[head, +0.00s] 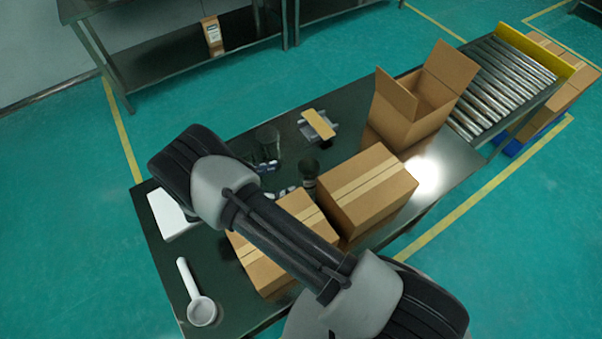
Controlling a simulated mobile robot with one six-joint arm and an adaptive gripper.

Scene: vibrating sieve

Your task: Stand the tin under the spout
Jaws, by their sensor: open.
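No tin or spout can be made out for certain. A small dark cylinder (309,171) stands on the dark table beside the closed cartons; I cannot tell whether it is the tin. A small grey device with a yellowish top plate (319,123) stands farther back; whether it has a spout is too small to tell. A dark, see-through cup-like vessel (267,141) is left of it. My arm crosses the foreground and covers part of the table. My gripper cannot be made out.
A white scoop-like thing (201,310) and a white flat item (170,216) lie at left. Small pale pieces (284,191) lie mid-table. A roller conveyor (505,80) adjoins the far end.

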